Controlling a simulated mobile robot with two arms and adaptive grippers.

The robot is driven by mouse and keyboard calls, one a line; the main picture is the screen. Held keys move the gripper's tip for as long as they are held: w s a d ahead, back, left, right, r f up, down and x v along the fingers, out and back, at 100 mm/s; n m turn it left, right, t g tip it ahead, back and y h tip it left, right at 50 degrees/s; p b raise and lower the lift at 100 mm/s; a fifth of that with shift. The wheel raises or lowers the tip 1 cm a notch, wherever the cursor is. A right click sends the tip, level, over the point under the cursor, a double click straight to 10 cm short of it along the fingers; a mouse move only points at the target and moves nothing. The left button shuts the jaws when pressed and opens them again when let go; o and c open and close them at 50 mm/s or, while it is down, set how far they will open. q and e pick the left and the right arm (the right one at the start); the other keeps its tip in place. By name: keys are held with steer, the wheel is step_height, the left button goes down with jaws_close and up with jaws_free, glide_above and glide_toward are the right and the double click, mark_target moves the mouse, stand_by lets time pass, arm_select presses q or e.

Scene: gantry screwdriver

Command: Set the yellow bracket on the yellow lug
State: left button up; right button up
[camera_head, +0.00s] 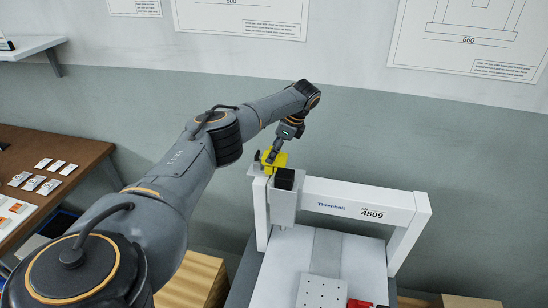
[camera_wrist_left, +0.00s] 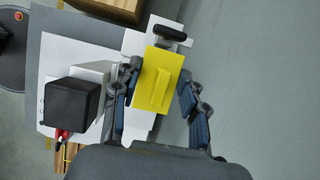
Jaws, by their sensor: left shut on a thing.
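The yellow bracket (camera_wrist_left: 156,85) is between the fingers of my left gripper (camera_wrist_left: 158,98) in the left wrist view. It also shows in the head view (camera_head: 275,160), at the left end of the white gantry's top beam. My left gripper (camera_head: 272,156) is shut on it from above. A dark knob (camera_wrist_left: 170,33) shows just beyond the bracket. I cannot make out the yellow lug apart from the bracket, and I cannot tell whether the bracket touches the gantry. My right gripper is not in view.
The white gantry (camera_head: 362,200) spans a white bed (camera_head: 290,262) with a perforated plate (camera_head: 322,292) and a red part (camera_head: 360,303). A black-topped block (camera_head: 285,180) sits right by the bracket. A brown table (camera_head: 85,150) with small cards stands left.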

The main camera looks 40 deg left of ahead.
arm_select(q)
step_height(320, 180, down, 2)
steer(key=shift+f, duration=0.15)
steer(key=shift+f, duration=0.15)
steer(key=shift+f, duration=0.3)
steer(key=o, duration=1.3)
